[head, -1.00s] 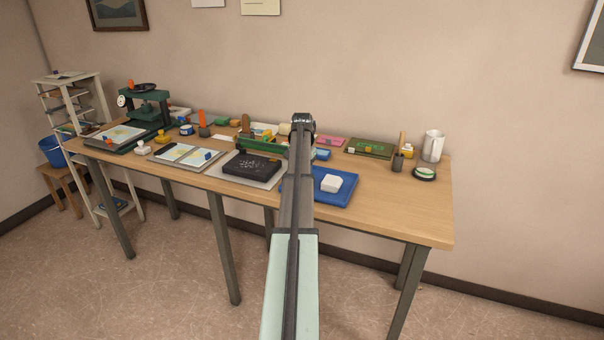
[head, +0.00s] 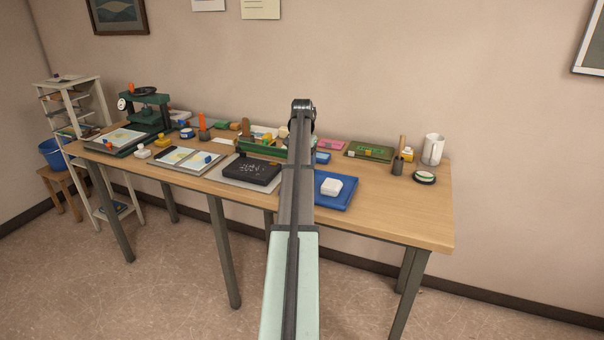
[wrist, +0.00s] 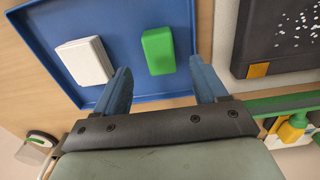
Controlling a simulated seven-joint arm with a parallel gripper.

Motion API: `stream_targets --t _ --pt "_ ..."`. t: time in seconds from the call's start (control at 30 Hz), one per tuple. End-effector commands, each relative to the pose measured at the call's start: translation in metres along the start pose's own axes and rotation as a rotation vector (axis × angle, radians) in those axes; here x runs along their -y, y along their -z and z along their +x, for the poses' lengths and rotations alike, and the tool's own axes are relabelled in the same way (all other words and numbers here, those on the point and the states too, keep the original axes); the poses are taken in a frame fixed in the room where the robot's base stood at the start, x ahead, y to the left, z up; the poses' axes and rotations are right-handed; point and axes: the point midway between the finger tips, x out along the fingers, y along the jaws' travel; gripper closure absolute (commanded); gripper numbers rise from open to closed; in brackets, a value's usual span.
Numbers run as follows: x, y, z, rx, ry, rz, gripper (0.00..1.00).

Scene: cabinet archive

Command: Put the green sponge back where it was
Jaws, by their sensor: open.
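The green sponge (wrist: 158,51) lies on the blue tray (wrist: 120,18) in the wrist view, to the right of a white block (wrist: 84,62). My gripper (wrist: 161,66) is open and empty, its two blue fingers at the tray's edge with the sponge ahead of and between them. I cannot tell the height of the fingers above the tray. In the head view my arm hides the sponge and the gripper; the blue tray (head: 336,203) and the white block (head: 331,187) show just right of the arm.
A black box with white specks (head: 251,170) lies on a grey mat beside the tray. A green rack (head: 262,149) stands behind it. A white jug (head: 432,149) and a round tin (head: 424,177) are at the right end. The table's front right is clear.

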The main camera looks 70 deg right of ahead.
Motion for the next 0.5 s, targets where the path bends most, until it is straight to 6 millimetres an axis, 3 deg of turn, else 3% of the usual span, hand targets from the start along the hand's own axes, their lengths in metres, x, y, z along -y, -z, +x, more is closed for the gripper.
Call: stream_targets --t 0.2,0.5 --pt "0.000 0.001 -0.038 -0.002 0.001 0.000 0.28" --pt "0.000 0.000 -0.061 0.000 0.000 0.000 0.28"
